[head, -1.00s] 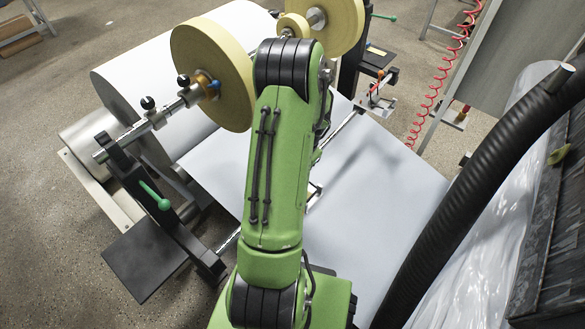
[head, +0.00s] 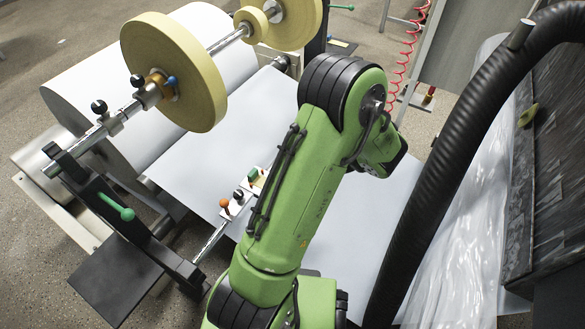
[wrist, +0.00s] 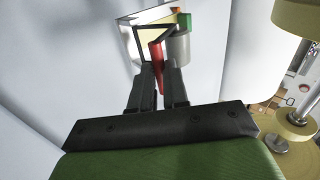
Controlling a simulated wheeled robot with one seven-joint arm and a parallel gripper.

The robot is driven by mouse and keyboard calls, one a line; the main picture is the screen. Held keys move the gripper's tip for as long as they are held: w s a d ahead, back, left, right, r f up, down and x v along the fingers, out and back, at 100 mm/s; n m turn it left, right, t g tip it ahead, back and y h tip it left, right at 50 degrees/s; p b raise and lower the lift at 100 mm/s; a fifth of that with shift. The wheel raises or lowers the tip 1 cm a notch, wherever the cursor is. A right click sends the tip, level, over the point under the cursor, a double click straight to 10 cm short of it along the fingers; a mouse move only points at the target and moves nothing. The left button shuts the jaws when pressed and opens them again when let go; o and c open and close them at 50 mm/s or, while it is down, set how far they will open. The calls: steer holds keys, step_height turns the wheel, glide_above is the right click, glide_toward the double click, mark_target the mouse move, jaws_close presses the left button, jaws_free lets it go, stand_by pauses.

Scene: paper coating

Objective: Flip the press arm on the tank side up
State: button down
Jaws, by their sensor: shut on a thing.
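In the wrist view, my gripper (wrist: 159,88) is shut on a red lever-like piece (wrist: 157,77), which looks like the press arm. The piece rises from between the fingers toward a grey cylinder (wrist: 180,47), a dark angular frame (wrist: 150,38) and a small green block (wrist: 184,20). How the red piece joins them is unclear. In the head view, a small fixture with an orange knob (head: 224,203) and a green block (head: 253,174) sits on the crossbar over the white sheet. My green arm covers the gripper and the red piece there.
A large white paper roll (head: 85,85) and yellow tape rolls (head: 172,72) on a metal shaft stand at left and back. A green-handled lever (head: 115,206) is on the left frame. A black corrugated hose (head: 440,180) curves down at right. White sheet (head: 205,150) spreads beneath my arm.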

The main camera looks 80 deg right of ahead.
steer(key=shift+s+a+f, duration=0.45)
steer(key=shift+s+f, duration=0.15)
steer(key=shift+f, duration=0.15)
steer(key=c, duration=1.1)
jaws_free()
steer(key=shift+s, duration=0.2)
steer(key=p+v, duration=0.2)
steer(key=v, duration=0.5)
steer(key=p+v, duration=0.3)
steer(key=v, duration=0.5)
steer(key=shift+d+r, duration=0.1)
steer(key=shift+r, duration=0.4)
